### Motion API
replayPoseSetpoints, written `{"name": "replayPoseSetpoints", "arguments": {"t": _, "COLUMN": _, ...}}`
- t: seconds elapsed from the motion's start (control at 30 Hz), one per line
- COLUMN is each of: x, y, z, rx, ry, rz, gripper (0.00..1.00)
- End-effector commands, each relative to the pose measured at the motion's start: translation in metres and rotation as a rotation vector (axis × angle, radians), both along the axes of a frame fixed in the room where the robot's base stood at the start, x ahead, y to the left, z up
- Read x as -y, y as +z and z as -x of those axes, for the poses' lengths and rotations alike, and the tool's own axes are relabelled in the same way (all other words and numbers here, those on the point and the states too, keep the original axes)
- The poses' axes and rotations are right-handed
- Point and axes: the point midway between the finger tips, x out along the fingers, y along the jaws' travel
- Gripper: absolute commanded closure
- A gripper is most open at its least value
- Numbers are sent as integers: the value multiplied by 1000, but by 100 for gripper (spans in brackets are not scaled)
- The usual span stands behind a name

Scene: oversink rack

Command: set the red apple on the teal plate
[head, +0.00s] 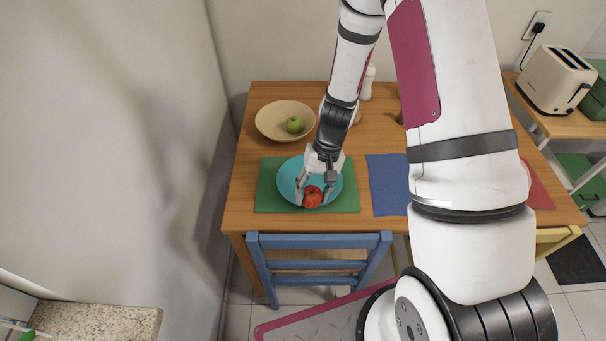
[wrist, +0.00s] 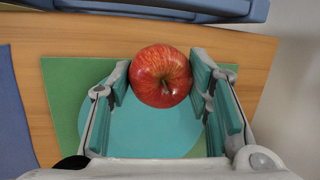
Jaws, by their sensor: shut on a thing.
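The red apple (head: 313,197) is between the two fingers of my gripper (head: 314,196), which is shut on it. The teal plate (head: 289,176) lies on a green mat on the table. The apple is over the near part of the plate, by its rim. I cannot tell whether the apple touches the plate. My gripper hides part of the plate.
The green mat (head: 267,190) lies under the plate. A cream bowl (head: 268,123) with a green apple (head: 295,125) stands behind it on the wooden table (head: 240,180). A blue mat (head: 387,186) lies to the right. A blue chair (head: 318,242) stands at the near edge.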

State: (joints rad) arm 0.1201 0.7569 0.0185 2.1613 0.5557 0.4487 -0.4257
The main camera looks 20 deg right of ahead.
Motion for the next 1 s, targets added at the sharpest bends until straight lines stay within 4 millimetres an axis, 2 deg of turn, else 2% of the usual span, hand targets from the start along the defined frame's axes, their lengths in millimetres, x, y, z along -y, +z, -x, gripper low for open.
{"name": "replayPoseSetpoints", "arguments": {"t": 0.03, "x": 0, "y": -2, "z": -14, "rx": 3, "ry": 4, "rz": 1, "gripper": 83}}
{"name": "replayPoseSetpoints", "arguments": {"t": 0.2, "x": 0, "y": -6, "z": -54, "rx": 1, "ry": 3, "rz": 2, "gripper": 83}}
{"name": "replayPoseSetpoints", "arguments": {"t": 0.4, "x": 0, "y": -8, "z": -88, "rx": -1, "ry": 1, "rz": 1, "gripper": 83}}
{"name": "replayPoseSetpoints", "arguments": {"t": 0.63, "x": 0, "y": -10, "z": -106, "rx": 1, "ry": 2, "rz": 0, "gripper": 83}}
{"name": "replayPoseSetpoints", "arguments": {"t": 0.8, "x": 0, "y": -35, "z": -103, "rx": -3, "ry": 1, "rz": -1, "gripper": 83}}
{"name": "replayPoseSetpoints", "arguments": {"t": 1.0, "x": 0, "y": -44, "z": -104, "rx": -1, "ry": 0, "rz": -1, "gripper": 83}}
